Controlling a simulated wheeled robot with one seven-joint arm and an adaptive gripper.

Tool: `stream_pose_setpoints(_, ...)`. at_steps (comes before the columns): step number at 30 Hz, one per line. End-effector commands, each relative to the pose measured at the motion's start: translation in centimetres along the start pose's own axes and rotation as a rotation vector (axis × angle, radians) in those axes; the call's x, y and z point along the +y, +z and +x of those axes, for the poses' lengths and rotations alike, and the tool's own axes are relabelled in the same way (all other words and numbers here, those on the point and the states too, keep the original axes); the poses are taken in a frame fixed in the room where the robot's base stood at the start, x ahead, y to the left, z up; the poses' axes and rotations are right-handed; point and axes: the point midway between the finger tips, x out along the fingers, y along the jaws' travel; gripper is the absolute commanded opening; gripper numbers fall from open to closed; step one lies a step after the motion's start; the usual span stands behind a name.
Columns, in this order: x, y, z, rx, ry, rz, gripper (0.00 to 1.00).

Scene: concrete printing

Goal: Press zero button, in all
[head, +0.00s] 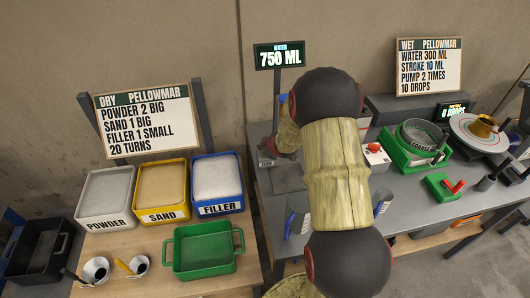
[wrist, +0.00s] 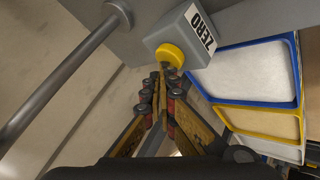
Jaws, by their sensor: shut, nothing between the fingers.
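The zero button is a round yellow cap (wrist: 170,56) on a grey box labelled ZERO (wrist: 186,34) in the wrist view. My gripper (wrist: 163,72) is shut and empty, with its fingertips right at the lower edge of the yellow cap. I cannot tell whether they touch it or how far it is pressed. A display reading 750 ML (head: 280,56) stands on a post at the back of the grey table.
Powder (head: 107,194), sand (head: 161,188) and filler (head: 217,180) bins stand on the left table with a green tray (head: 204,252). A red button box (head: 375,154) and green sieve unit (head: 416,145) are right of my arm. A grey post (wrist: 70,75) runs along the left in the wrist view.

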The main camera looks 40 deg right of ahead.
Motion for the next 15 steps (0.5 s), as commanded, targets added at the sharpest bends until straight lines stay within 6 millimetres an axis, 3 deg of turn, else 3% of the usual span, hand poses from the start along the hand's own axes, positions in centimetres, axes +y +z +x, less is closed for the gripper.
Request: stream_pose_setpoints(15, -0.41, 0.41, 0.46, -0.002, -0.002, 0.000, 0.00)
